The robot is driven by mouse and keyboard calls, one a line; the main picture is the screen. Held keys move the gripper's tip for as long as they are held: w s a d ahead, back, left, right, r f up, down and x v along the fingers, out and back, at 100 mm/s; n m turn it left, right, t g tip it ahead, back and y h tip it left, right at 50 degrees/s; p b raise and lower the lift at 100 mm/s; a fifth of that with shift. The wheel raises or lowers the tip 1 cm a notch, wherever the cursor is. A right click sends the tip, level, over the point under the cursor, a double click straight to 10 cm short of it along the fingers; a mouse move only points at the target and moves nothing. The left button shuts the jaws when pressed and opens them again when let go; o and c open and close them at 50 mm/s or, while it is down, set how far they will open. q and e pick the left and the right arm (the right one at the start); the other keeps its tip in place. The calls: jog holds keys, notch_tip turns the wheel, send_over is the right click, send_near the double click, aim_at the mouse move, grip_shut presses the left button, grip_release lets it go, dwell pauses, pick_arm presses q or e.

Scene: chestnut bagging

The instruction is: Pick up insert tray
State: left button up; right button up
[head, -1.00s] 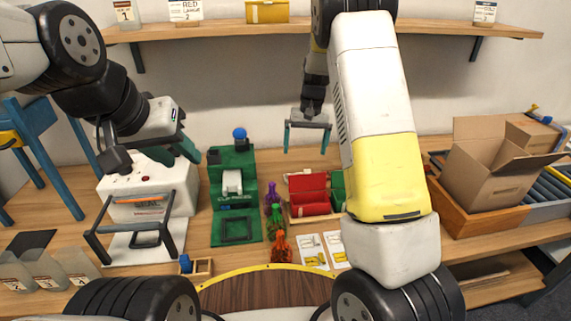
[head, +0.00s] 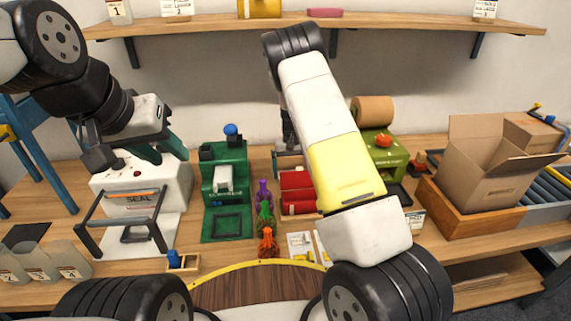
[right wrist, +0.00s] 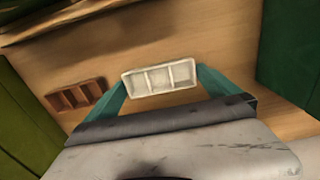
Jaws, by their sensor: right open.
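A cream insert tray (right wrist: 160,78) with three compartments lies on the wooden surface in the right wrist view. My right gripper (right wrist: 160,84) is open, with its teal fingers on either side of the tray; I cannot tell whether they touch it. A brown tray (right wrist: 77,94) with similar compartments lies to the left, outside the fingers. In the head view my right arm hides most of the right gripper and both trays. My left gripper (head: 160,150) hangs above the white sealing machine (head: 140,195), its teal fingers apart and nothing seen between them.
A green machine with a brown roll (head: 374,112) stands behind my right arm. A cardboard box (head: 487,165) is at the right. A shelf (head: 220,28) runs above.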

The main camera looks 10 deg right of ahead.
jog(key=c, duration=1)
jog(key=shift+c, duration=0.3)
